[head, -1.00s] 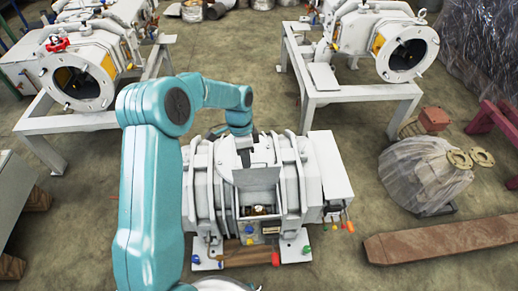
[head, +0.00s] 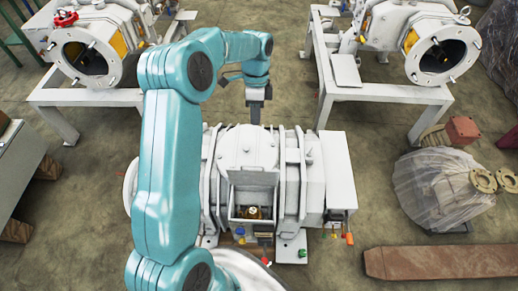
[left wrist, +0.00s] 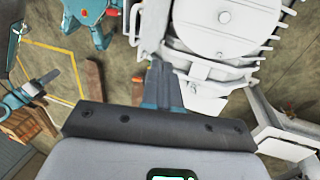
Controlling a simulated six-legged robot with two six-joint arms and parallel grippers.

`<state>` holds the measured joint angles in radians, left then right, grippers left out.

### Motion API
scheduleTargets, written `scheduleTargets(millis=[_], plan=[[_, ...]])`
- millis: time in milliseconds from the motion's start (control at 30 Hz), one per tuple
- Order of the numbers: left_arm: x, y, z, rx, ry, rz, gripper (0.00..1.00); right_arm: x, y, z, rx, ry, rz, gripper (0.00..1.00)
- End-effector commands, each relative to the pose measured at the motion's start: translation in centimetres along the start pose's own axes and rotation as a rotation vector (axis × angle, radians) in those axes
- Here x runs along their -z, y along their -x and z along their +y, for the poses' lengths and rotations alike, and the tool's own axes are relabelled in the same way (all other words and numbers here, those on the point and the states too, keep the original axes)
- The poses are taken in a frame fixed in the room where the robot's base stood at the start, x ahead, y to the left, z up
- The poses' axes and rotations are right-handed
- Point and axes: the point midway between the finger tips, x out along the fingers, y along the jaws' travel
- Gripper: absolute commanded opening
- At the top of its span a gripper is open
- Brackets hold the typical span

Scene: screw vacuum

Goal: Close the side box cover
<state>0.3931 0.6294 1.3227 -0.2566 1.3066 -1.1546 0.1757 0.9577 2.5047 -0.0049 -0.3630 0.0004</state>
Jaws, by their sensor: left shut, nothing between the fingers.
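The side box (head: 251,211) is on the near face of the white vacuum machine (head: 313,180). It stands open, and a brass-coloured part (head: 252,212) shows inside. Its grey cover (head: 254,179) is raised at the back of the opening. My left gripper (head: 255,118) is beyond the box in the picture, over the machine's far side, pointing down and apart from the cover. In the left wrist view its fingers (left wrist: 163,85) are together and empty, beside the machine's round white lid (left wrist: 220,15). My right gripper does not show in the head view.
Two more white machines stand on frames behind, one left (head: 90,55) and one right (head: 440,55). Bare floor lies between the beam and the machine.

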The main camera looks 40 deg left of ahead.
Motion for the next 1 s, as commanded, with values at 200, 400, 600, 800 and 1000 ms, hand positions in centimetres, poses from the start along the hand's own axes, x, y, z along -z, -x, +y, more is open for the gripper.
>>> scheduleTargets(millis=[200,400,600,800,1000], plan=[[-0.5,-3.3,0.6,-0.005,0.000,-0.002,0.00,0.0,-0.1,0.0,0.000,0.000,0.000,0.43],[-0.5,-7.7,0.7,-0.005,-0.001,-0.002,0.00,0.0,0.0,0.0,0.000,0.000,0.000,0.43],[-0.4,-10.6,1.9,-0.002,-0.002,-0.001,0.00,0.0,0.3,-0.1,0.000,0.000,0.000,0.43],[-0.2,-11.7,3.4,0.000,0.000,0.000,0.00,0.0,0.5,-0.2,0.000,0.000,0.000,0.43],[-0.1,-11.9,3.6,0.001,0.000,0.000,0.00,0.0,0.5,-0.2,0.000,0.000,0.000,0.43]])
